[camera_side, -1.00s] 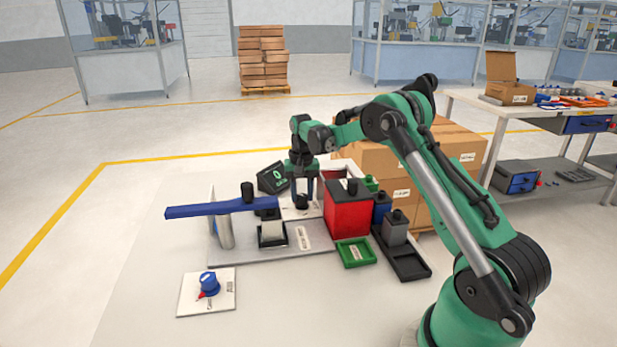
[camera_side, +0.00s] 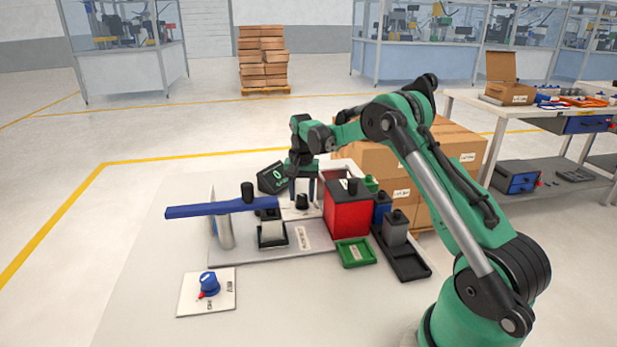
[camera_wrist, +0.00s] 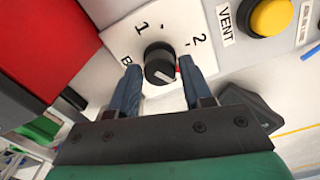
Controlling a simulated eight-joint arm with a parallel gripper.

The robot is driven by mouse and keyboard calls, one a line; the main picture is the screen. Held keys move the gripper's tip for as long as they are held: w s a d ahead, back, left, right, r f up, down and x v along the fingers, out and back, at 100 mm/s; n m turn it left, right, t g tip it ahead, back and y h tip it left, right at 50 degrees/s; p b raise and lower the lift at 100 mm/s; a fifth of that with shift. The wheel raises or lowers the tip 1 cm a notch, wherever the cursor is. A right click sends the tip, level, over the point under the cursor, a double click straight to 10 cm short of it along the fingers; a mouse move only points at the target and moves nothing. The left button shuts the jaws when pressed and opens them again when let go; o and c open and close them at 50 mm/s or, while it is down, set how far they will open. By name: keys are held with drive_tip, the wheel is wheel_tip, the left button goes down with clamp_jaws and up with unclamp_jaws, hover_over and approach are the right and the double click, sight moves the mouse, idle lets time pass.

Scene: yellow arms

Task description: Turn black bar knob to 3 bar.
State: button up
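The black knob (camera_wrist: 160,62) sits on a white plate (camera_wrist: 190,18) marked 1, 2 and a partly covered letter B. A white line on its top points to the lower right in the wrist view, with a bit of red at its edge. A 3 mark is not visible. The knob (camera_side: 302,202) also shows small in the side view. My gripper (camera_wrist: 157,72) is open, one finger on each side of the knob, with no clear contact. In the side view, my gripper (camera_side: 302,192) points down just above the knob.
A dark display (camera_side: 272,177) with a green 0 stands behind left. A red box (camera_side: 348,214) is close on the right. A blue bar (camera_side: 220,208) extends left. A yellow button (camera_wrist: 271,17) labelled VENT is beside the plate. A blue knob (camera_side: 209,283) is in front.

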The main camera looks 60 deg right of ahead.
sight(302, 196)
drive_tip(key=shift+o, duration=1.1)
drive_tip(key=shift+r, duration=2.8)
drive_tip(key=shift+a, duration=0.1)
drive_tip(key=s+a+r+n+t, duration=0.1)
drive_tip(key=a+r+n+t, duration=0.15)
drive_tip(key=a+r, duration=0.4)
drive_tip(key=s+a+f+n+t, duration=0.1)
drive_tip(key=s+a+n+t, duration=0.3)
drive_tip(key=s+a+n, duration=0.5)
drive_tip(key=s+a, duration=0.3)
drive_tip(key=a, duration=0.3)
drive_tip(key=shift+a+n+t, duration=0.25)
drive_tip(key=shift+n+t, duration=0.1)
drive_tip(key=shift+s, duration=0.1)
